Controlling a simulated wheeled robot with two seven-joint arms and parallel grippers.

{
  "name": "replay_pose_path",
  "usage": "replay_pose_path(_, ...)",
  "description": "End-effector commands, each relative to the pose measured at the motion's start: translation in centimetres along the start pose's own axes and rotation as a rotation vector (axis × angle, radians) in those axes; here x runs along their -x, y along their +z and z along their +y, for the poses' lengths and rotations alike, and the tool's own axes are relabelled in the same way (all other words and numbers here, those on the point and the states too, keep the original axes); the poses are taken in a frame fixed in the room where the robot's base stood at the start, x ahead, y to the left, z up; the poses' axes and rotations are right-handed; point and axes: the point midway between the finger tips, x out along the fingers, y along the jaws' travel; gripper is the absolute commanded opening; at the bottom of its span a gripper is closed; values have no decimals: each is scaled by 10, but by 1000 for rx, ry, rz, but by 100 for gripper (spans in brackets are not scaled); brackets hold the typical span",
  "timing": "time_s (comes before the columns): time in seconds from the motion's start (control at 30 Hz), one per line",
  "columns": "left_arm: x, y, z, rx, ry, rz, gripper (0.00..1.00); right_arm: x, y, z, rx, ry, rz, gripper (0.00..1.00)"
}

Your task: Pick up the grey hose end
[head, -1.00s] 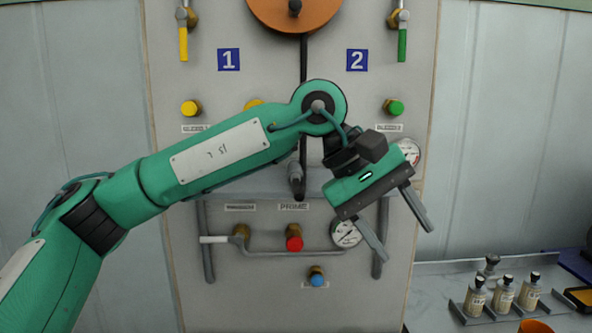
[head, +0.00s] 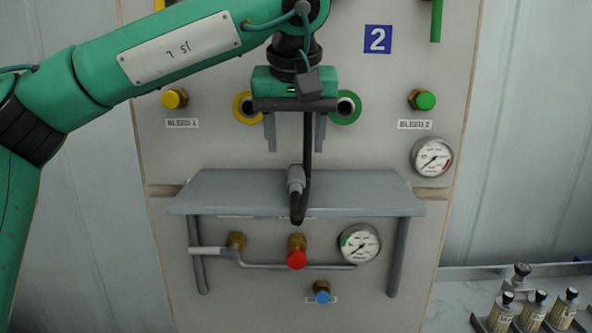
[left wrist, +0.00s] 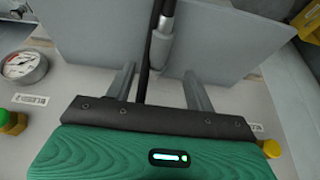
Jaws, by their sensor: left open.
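The grey hose end (head: 295,180) is a small grey cylinder on a black hose (head: 308,140) in front of the grey shelf. It shows in the left wrist view (left wrist: 160,48) just beyond the fingertips. The black hose hangs down past my gripper and curves at the bottom by the grey end. My left gripper (head: 295,146) points down above the hose end, open, with nothing held. In the left wrist view its two fingers (left wrist: 158,72) stand apart, with the black hose running between them in the picture. My right gripper is not in view.
The grey shelf (head: 380,200) juts from the panel below my gripper. Yellow (head: 248,107) and green (head: 347,107) rings sit on the panel behind my gripper. Gauges (head: 432,157), a red knob (head: 296,259) and a blue knob (head: 322,297) surround it. Bottles (head: 533,310) stand lower right.

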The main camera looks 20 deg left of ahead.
Motion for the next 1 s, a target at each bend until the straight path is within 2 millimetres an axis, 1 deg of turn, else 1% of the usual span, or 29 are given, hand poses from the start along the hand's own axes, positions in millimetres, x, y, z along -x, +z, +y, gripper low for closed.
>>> replay_pose_path(0.07,-7,0,0,0,0,-2,54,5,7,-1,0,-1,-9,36)
replay_pose_path(0.17,-14,0,0,0,0,-2,54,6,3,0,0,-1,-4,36)
replay_pose_path(0.27,-20,0,-1,0,0,-2,54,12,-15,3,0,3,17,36)
replay_pose_path(0.33,-28,0,-1,-2,0,-3,54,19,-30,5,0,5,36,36)
replay_pose_path(0.4,-37,1,-2,-1,0,-3,54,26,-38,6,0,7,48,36)
replay_pose_path(0.43,-41,1,-2,0,-1,-3,54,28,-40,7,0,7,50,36)
replay_pose_path(0.5,-52,1,-2,0,-1,-3,54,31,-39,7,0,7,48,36)
replay_pose_path(0.6,-62,2,-2,0,1,-2,54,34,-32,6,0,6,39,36)
replay_pose_path(0.73,-66,2,-1,0,2,-1,54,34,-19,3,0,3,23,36)
replay_pose_path(0.87,-66,2,-1,0,2,-1,54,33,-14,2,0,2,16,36)
replay_pose_path(0.97,-66,2,-1,0,2,-1,37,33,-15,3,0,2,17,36)
replay_pose_path(1.0,-66,2,-1,0,2,-1,29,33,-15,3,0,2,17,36)
